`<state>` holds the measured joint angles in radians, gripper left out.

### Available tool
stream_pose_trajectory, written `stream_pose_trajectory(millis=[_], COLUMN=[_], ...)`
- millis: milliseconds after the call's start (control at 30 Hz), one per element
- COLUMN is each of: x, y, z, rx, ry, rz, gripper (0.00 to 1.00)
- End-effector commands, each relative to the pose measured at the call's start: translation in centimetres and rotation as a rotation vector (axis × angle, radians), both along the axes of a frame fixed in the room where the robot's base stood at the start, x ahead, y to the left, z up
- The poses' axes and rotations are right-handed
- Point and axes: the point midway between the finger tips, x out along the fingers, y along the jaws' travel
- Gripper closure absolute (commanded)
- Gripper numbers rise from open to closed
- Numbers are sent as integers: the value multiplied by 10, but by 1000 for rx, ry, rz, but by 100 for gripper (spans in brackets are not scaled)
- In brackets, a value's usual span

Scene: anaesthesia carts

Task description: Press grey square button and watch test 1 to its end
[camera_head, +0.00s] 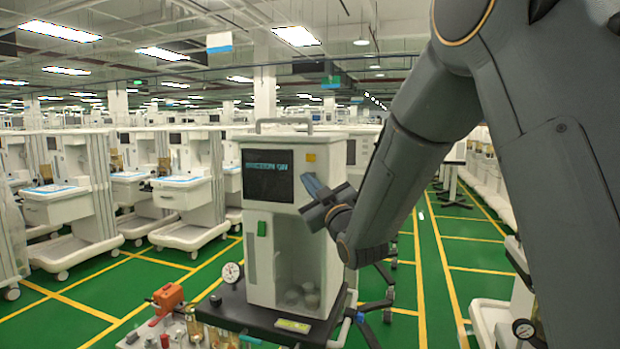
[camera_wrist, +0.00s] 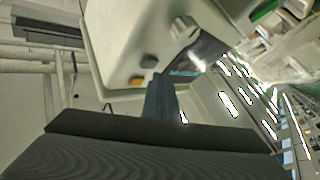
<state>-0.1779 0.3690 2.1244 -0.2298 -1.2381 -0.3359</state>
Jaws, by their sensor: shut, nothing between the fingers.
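The white machine (camera_head: 288,215) stands ahead of me, its dark screen (camera_head: 268,175) lit with blue-green letters that seem to end in "ON". My gripper (camera_head: 308,179) is shut and empty, its fingertips at the panel right of the screen. In the wrist view my gripper (camera_wrist: 160,78) points at the same panel. A small dark grey square button (camera_wrist: 148,61) is just beside the fingertips there; I cannot tell whether they touch it. A yellow button (camera_wrist: 136,80) is close by, and it also shows in the head view (camera_head: 311,157). The gripper hides the grey button in the head view.
A pale knob (camera_wrist: 183,28) sticks out of the panel. A green part (camera_head: 261,228) is on the machine's front. A dark cart top (camera_head: 235,310) carries the machine, with an orange device (camera_head: 167,298) and a gauge (camera_head: 231,272) at left.

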Motion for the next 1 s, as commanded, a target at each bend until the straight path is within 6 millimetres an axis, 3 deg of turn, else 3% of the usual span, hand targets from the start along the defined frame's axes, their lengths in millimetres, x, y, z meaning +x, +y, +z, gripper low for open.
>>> stream_pose_trajectory(millis=[1000], x=[11], y=[-4], z=[0], rx=[0], ry=[0], rz=[0], gripper=[100])
